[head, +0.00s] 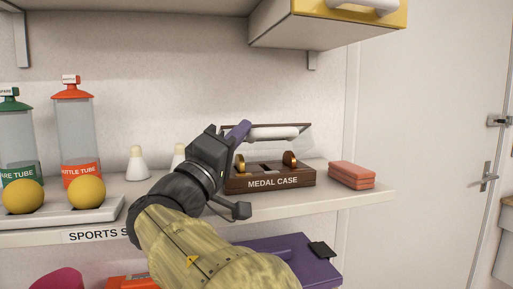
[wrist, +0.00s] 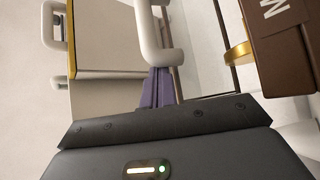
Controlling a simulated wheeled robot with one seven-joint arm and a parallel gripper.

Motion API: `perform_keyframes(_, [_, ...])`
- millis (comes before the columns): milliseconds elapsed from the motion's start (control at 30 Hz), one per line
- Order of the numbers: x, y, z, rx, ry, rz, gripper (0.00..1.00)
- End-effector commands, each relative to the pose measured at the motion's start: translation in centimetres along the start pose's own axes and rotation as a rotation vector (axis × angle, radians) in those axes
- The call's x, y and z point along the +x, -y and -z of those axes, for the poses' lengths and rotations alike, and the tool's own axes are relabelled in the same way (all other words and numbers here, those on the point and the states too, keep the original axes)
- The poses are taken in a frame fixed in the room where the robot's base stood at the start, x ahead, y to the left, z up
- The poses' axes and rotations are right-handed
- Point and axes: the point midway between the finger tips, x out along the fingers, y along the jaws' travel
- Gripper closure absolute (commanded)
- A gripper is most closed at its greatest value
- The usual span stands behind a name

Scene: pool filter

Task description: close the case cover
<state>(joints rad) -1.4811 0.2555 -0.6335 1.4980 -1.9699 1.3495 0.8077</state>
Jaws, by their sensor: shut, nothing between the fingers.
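The brown medal case (head: 272,182) stands on the shelf with gold medals inside. Its clear cover (head: 300,140) is raised, with a dark frame and a white bar handle (head: 274,133) along its upper part. My gripper (head: 239,131) has purple fingers, shut and empty, at the left end of the handle. In the wrist view the fingers (wrist: 158,86) lie beside the white handle (wrist: 152,35); whether they touch it I cannot tell. The case's brown front (wrist: 285,45) shows at the right there. My wrist hides the case's left side in the head view.
A cabinet with a yellow front (head: 385,12) hangs above right of the case. Red stacked blocks (head: 351,174) lie right of it. White pin-like objects (head: 137,163), yellow balls (head: 87,191) and tubes (head: 77,128) stand left. A purple box (head: 290,258) is below the shelf.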

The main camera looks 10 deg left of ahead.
Motion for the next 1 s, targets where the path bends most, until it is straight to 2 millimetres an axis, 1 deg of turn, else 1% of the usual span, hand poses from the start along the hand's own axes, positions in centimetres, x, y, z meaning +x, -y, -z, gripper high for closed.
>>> perform_keyframes(33, [-0.3,0.4,-0.3,0.001,0.0,0.0,1.0])
perform_keyframes(200, [-0.6,0.3,-0.5,0.001,-0.001,0.0,1.0])
perform_keyframes(867, [-0.7,0.2,-0.5,0.0,-0.002,0.002,1.0])
perform_keyframes(1000, [-1.4,0.3,-0.5,0.0,-0.002,0.002,1.0])
